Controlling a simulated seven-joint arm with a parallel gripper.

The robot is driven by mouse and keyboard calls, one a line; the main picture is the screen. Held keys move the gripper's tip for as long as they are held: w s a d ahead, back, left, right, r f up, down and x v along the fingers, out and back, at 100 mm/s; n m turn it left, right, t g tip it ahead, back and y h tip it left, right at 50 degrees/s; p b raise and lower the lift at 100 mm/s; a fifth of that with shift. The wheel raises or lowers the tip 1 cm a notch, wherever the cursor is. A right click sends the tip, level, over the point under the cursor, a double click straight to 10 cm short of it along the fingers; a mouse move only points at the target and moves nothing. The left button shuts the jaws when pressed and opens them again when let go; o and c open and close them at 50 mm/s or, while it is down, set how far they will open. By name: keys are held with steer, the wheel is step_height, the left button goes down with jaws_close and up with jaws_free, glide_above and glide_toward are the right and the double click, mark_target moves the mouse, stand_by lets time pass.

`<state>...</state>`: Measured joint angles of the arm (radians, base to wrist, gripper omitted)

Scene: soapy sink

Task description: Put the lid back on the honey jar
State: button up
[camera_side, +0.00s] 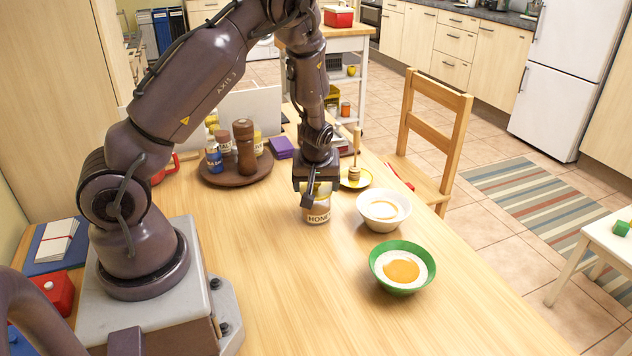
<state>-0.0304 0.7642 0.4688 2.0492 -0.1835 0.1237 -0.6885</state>
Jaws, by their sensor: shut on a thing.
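The honey jar (318,215) stands upright on the wooden table, with part of its label showing. My gripper (318,192) points down right over the jar and is shut on a yellowish lid (322,188), which shows only in part between the fingers. The lid is at the jar's mouth. The fingers hide the rim, so I cannot tell whether lid and jar touch.
A white bowl (370,220) and a green bowl (377,270) stand close to the jar on the right. Behind is a honey dipper (355,158) on a yellow saucer (364,181). A brown tray (232,178) holds bottles at left. The front table is clear.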

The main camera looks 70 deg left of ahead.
steer(key=o, duration=0.8)
steer(key=shift+r, duration=3.55)
steer(key=shift+c, duration=0.5)
jaws_close()
steer(key=shift+f, duration=0.15)
steer(key=shift+f, duration=2.25)
